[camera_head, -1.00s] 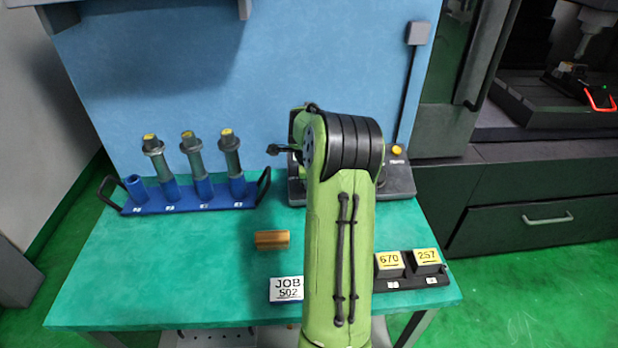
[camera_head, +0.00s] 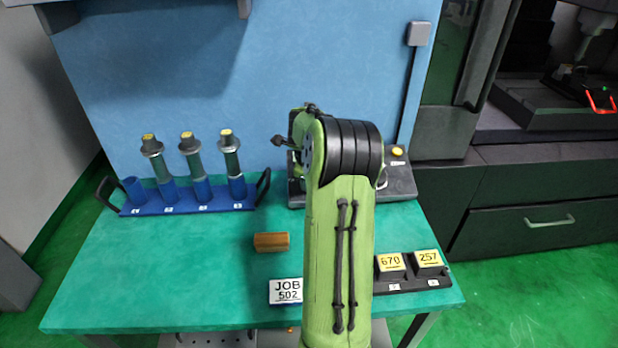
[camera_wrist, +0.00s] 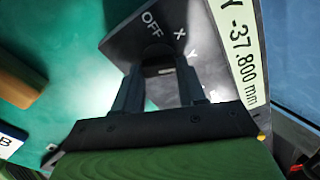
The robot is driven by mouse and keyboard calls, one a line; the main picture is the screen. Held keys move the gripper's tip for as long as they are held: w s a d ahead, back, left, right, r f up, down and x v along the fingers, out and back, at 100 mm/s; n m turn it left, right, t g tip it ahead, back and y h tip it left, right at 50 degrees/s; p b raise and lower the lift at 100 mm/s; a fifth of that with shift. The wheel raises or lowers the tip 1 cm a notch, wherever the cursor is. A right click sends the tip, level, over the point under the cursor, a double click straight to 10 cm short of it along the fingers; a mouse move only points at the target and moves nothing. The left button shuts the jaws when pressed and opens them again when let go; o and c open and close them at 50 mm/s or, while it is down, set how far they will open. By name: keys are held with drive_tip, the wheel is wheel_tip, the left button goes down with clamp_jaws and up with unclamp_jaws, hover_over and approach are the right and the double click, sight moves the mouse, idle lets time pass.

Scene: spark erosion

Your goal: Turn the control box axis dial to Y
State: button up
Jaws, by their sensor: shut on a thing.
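In the wrist view the control box (camera_wrist: 120,45) has a dark sloped face with the printed marks OFF, X and Y around the axis dial (camera_wrist: 158,70). The dial is a black knob. My gripper (camera_wrist: 158,78) is shut on it, one finger on each side. I cannot make out which mark the dial points to. Beside the marks is a pale readout strip (camera_wrist: 238,50) reading -37.800 mm. In the head view the control box (camera_head: 400,183) stands at the back of the bench, mostly hidden by my green arm, and the gripper and dial are hidden.
A blue rack (camera_head: 190,207) with several upright holders stands at the left back. A yellow button (camera_head: 397,151) sits on the box.

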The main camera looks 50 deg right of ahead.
drive_tip(key=o, duration=1.1)
drive_tip(key=shift+c, duration=0.2)
drive_tip(key=p+v, duration=0.3)
drive_tip(key=v, duration=1.3)
drive_tip(key=shift+f, duration=0.15)
